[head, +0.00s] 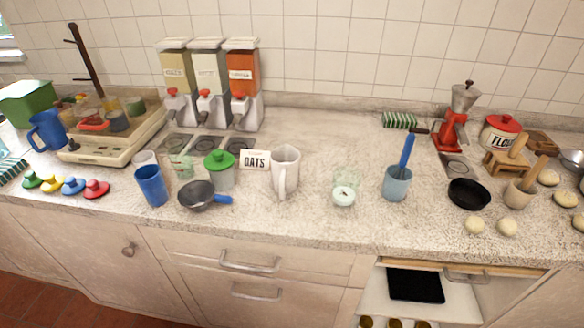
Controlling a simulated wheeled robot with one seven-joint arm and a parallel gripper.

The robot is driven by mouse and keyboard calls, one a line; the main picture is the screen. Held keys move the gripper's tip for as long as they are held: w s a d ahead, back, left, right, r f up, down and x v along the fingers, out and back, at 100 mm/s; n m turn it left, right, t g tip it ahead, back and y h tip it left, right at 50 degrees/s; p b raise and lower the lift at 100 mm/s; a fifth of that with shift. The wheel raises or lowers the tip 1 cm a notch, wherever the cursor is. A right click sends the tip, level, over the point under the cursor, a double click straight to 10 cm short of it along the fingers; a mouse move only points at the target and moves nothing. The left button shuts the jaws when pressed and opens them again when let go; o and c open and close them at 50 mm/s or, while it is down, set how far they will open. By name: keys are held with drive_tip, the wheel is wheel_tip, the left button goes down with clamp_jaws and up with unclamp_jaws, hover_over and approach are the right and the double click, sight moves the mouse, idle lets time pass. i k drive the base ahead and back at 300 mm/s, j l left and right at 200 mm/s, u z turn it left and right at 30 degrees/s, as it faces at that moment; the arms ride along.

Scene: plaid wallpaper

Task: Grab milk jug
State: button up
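A white jug (289,160) stands upright near the middle of the counter, its handle facing the front. It looks like the milk jug, but I see no label on it. A blue jug (46,133) with a handle stands at the far left, beside the scale. My gripper is not in view, and nothing is seen touching either jug.
An "OATS" card (255,160) and a green-lidded jar (219,172) stand close left of the white jug. A grey pan (197,196) with a blue handle and a blue cup (151,186) are further left.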

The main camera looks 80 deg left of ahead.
sight(286, 178)
drive_tip(key=u, duration=1.65)
